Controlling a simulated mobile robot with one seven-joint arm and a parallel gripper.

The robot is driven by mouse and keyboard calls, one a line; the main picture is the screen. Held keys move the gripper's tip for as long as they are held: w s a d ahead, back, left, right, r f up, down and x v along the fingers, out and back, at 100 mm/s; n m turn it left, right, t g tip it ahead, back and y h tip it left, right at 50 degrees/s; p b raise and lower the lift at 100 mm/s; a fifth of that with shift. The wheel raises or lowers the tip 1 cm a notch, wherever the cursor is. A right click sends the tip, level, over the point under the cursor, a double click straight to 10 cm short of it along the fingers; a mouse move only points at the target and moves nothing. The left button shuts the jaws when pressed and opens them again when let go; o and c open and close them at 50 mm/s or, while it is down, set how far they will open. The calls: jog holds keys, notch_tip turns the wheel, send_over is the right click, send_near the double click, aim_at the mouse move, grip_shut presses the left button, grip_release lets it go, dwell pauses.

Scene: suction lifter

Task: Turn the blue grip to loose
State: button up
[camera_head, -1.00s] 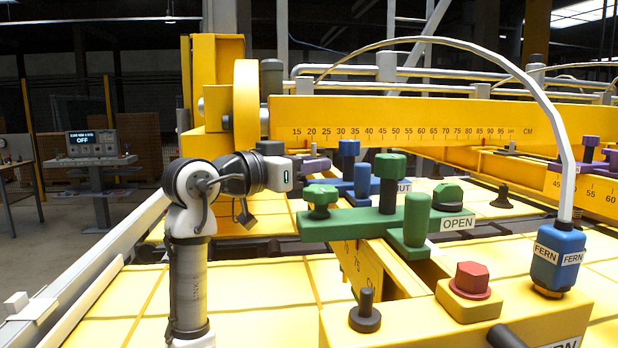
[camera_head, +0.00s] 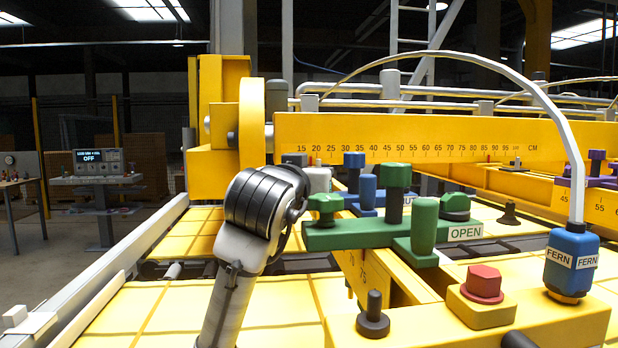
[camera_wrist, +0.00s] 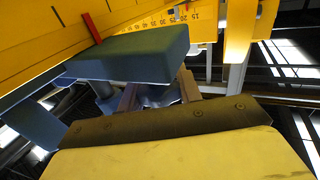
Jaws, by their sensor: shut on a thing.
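The blue grip (camera_head: 367,188) is an upright blue cylinder behind the green bar in the head view. It stands by a blue post with a blue knob (camera_head: 354,160). A white label ending in "UT" (camera_head: 407,199) is partly hidden. My arm's wrist hides most of my gripper in the head view. In the wrist view, the two fingers of my gripper (camera_wrist: 160,94) are shut on a bluish piece that I take to be the blue grip. A dark blue block (camera_wrist: 130,55) lies just beyond the fingers.
The green bar (camera_head: 345,236) with its green grip (camera_head: 423,226) and OPEN label stands close in front. The yellow scale beam (camera_head: 430,138) runs behind.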

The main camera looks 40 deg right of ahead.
dwell(0.4)
jog(key=o, duration=1)
notch_tip(320, 180, up, 20)
jog(key=shift+r, duration=0.1)
